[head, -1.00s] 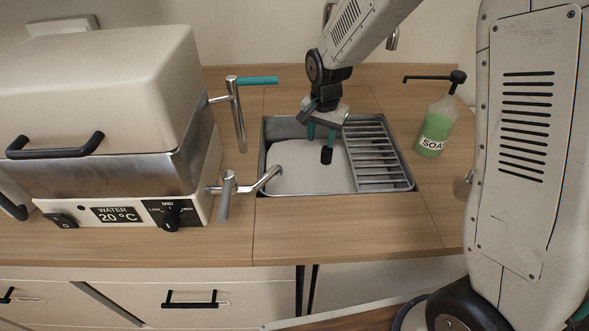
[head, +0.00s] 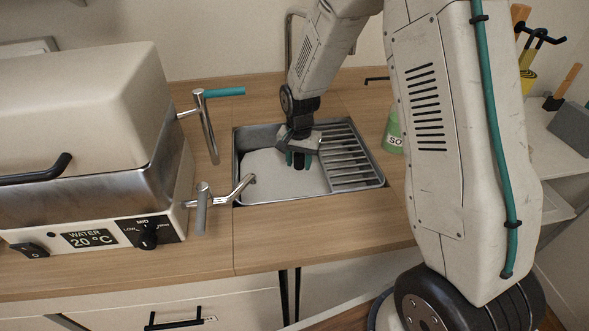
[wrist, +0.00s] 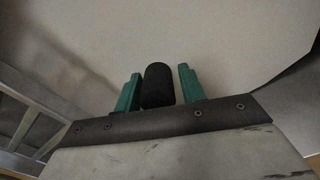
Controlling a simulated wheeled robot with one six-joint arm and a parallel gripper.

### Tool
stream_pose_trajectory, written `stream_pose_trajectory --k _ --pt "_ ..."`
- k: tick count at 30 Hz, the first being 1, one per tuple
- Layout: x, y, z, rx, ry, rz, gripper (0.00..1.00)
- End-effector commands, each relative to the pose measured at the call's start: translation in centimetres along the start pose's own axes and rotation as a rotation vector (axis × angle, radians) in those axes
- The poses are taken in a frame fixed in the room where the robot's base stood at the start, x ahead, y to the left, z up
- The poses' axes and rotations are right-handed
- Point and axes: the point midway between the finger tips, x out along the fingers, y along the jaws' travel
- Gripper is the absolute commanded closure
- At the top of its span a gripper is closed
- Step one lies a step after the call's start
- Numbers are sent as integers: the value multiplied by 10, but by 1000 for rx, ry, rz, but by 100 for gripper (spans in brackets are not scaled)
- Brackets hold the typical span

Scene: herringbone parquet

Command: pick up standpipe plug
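The standpipe plug (wrist: 157,86) is a black, round-topped cylinder standing in the sink basin (head: 262,180). In the wrist view it stands between the two teal fingers of my gripper (wrist: 159,90). It is close against the left finger, and a narrow gap shows between it and the right finger, so the gripper looks open around it. In the head view my gripper (head: 298,160) is down in the sink, and the dark plug is mostly hidden between the fingers. The plug's lower end is hidden by the gripper in the wrist view.
A slatted drain rack (head: 350,160) fills the sink's right side. A water bath (head: 80,130) with lever-handled pipes (head: 208,130) stands to the left. A green soap bottle (head: 393,135) is behind my arm at right. The front counter (head: 320,225) is clear.

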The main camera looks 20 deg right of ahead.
Motion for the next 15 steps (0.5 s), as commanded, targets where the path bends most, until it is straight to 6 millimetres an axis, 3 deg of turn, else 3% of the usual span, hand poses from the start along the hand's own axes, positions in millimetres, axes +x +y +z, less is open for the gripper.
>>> stream_pose_trajectory --k 5,8,9,15 --pt "0 0 0 0 0 0 63" --pt "0 0 0 0 0 0 91" --pt "0 0 0 0 0 0 94" --pt "0 0 0 0 0 0 94"
